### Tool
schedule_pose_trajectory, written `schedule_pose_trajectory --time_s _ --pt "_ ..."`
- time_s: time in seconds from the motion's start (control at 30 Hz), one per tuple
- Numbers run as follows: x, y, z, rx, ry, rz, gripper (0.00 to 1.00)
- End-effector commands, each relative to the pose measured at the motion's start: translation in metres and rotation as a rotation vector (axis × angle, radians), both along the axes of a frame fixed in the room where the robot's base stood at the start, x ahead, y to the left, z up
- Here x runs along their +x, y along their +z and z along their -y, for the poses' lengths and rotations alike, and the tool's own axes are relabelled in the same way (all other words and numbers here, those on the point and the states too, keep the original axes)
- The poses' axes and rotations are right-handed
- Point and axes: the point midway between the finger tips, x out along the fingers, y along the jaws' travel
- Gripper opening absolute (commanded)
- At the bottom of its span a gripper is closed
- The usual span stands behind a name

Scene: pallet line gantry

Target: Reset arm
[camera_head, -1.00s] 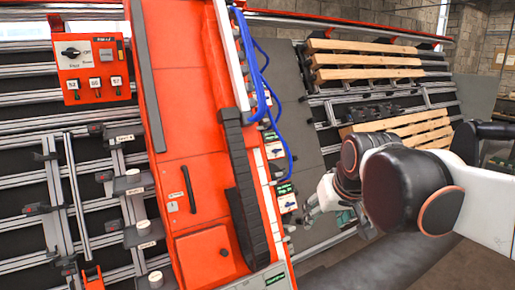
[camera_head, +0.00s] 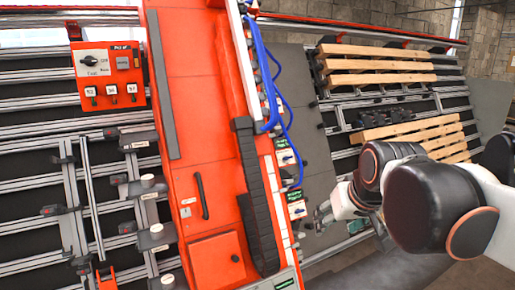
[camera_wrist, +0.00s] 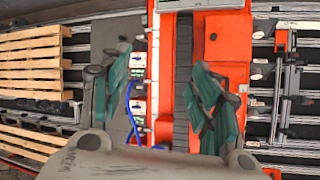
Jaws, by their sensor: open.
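My gripper (camera_wrist: 165,100) is open in the wrist view, its two green-padded fingers spread apart with nothing between them. Behind the gap stands the red gantry column with its black cable chain. In the head view my gripper (camera_head: 335,212) is small and partly hidden by my arm. My arm is folded at the right of the head view, with the gripper to the right of the red gantry (camera_head: 208,130). I cannot tell the distance between gripper and gantry.
A red control box (camera_head: 107,75) with a switch hangs at the upper left. Metal rails with clamps (camera_head: 155,236) fill the left side. Blue hoses (camera_head: 268,75) run down the gantry's right edge. Wooden slats (camera_head: 380,65) lie on the rack at the right.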

Motion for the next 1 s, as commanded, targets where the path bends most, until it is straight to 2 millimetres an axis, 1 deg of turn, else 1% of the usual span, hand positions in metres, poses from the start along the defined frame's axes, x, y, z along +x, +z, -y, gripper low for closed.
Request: schedule_pose_trajectory --time_s 0.2,0.27,0.33,0.37,0.47,0.5,0.57,0.6,0.67,0.7,0.8,0.9,1.0 --pt "-0.004 0.002 0.002 0.004 -0.002 0.007 0.57" --pt "-0.007 -0.003 0.002 0.004 -0.004 0.008 0.57" --pt "-0.016 -0.017 0.004 0.004 -0.006 0.008 0.57" --pt "-0.021 -0.026 0.004 0.003 -0.009 0.008 0.57" --pt "-0.044 -0.064 0.008 0.002 -0.019 0.007 0.57" --pt "-0.055 -0.081 0.01 0.001 -0.024 0.007 0.57" --pt "-0.072 -0.109 0.012 0.001 -0.032 0.007 0.57" --pt "-0.083 -0.126 0.013 0.001 -0.037 0.006 0.57" --pt "-0.098 -0.152 0.016 -0.001 -0.044 0.006 0.57" --pt "-0.107 -0.168 0.017 -0.001 -0.048 0.006 0.57" --pt "-0.126 -0.201 0.02 -0.004 -0.058 0.005 0.57" --pt "-0.138 -0.223 0.022 -0.005 -0.065 0.005 0.57" --pt "-0.145 -0.235 0.023 -0.005 -0.07 0.005 0.57"
